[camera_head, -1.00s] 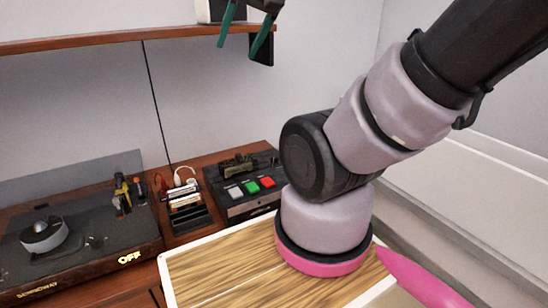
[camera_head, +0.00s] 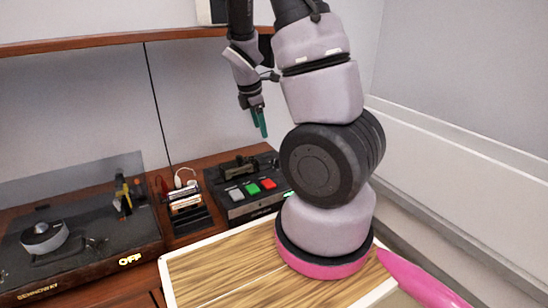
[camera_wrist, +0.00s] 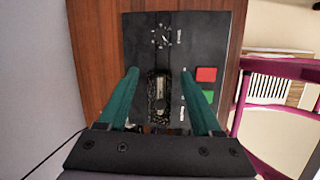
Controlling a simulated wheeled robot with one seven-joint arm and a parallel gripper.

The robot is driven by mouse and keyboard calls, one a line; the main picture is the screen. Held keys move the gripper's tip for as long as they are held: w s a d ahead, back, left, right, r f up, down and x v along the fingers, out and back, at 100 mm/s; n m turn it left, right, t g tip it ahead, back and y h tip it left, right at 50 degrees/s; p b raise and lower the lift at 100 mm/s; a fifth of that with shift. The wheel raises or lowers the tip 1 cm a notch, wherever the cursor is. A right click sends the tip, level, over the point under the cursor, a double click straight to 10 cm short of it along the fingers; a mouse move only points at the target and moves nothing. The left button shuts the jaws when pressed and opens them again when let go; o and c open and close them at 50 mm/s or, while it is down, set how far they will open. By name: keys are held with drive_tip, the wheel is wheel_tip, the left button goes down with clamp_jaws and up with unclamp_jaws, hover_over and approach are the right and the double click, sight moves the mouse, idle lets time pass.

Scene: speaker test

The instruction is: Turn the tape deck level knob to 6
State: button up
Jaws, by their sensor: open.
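The tape deck (camera_head: 240,205) is a black box on the wooden cabinet, partly hidden behind my arm. In the wrist view, its dark top (camera_wrist: 205,35) fills the middle. The level knob (camera_wrist: 161,39) is a small dark dial ringed by white marks near the deck's upper end; its setting is too small to read. My gripper (camera_wrist: 158,73) has its two teal fingers spread apart and empty. Its tips appear below the knob in the wrist view, on either side of the cassette area. In the head view, my gripper (camera_head: 260,122) hangs above the deck, not touching it.
Red (camera_wrist: 206,75) and green (camera_wrist: 208,96) buttons lie right of the fingers. A turntable (camera_head: 80,235) and a black rack (camera_head: 190,218) stand left of the deck. A wooden shelf (camera_head: 110,42) runs above. A pink chair (camera_wrist: 285,70) stands at the right.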

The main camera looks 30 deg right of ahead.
sight(274, 159)
drive_tip(key=d+f+n, duration=0.1)
drive_tip(key=d+f, duration=0.1)
drive_tip(key=f, duration=0.2)
drive_tip(key=w+d+f+n+h, duration=0.1)
drive_tip(key=d+f, duration=0.1)
drive_tip(key=f, duration=0.3)
drive_tip(key=w+d+f+n, duration=0.1)
drive_tip(key=d+f+n, duration=0.1)
drive_tip(key=f, duration=0.3)
drive_tip(key=shift+d+f, duration=0.15)
clamp_jaws()
